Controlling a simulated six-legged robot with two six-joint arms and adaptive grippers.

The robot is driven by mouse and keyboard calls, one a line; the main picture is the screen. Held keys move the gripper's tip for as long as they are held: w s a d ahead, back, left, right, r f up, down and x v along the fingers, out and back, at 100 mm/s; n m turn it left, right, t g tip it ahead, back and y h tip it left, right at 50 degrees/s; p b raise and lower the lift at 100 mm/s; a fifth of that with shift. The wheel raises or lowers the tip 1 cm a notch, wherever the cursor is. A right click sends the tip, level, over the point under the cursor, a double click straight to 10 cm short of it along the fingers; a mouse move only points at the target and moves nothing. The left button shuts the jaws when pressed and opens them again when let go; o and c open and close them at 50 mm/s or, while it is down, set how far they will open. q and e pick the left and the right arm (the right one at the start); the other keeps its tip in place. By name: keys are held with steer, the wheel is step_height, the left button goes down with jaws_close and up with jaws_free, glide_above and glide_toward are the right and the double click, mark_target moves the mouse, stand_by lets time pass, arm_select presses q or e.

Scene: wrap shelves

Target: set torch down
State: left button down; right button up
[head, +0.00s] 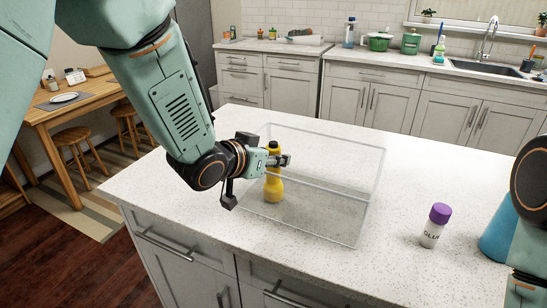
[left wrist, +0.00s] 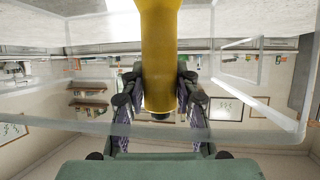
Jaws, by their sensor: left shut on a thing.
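The torch (head: 273,187) is yellow with a dark top and stands about upright inside a clear, open box (head: 370,200) on the island counter. My left gripper (head: 283,161) is shut around the torch's upper part, reaching in over the box from the left. In the left wrist view the yellow torch body (left wrist: 161,50) sits between both fingers of the gripper (left wrist: 160,95). Whether the torch's base touches the box floor I cannot tell. My right arm shows only in part at the right edge, and its gripper is not visible.
A white glue stick with a purple cap (head: 436,225) stands on the counter (head: 420,160) right of the box. A blue cone-like object (head: 497,236) is farther right, partly behind my right arm. The counter between the box and the glue stick is clear.

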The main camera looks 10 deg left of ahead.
arm_select(q)
steer(key=c, duration=1.4)
jaws_free()
steer(key=shift+a, duration=0.15)
steer(key=o, duration=0.4)
steer(key=shift+s+r, duration=0.15)
steer(key=shift+s, duration=0.15)
steer(key=shift+w, duration=0.25)
steer(key=shift+p+v, duration=0.5)
steer(key=shift+v, duration=5.55)
steer(key=shift+s, duration=0.1)
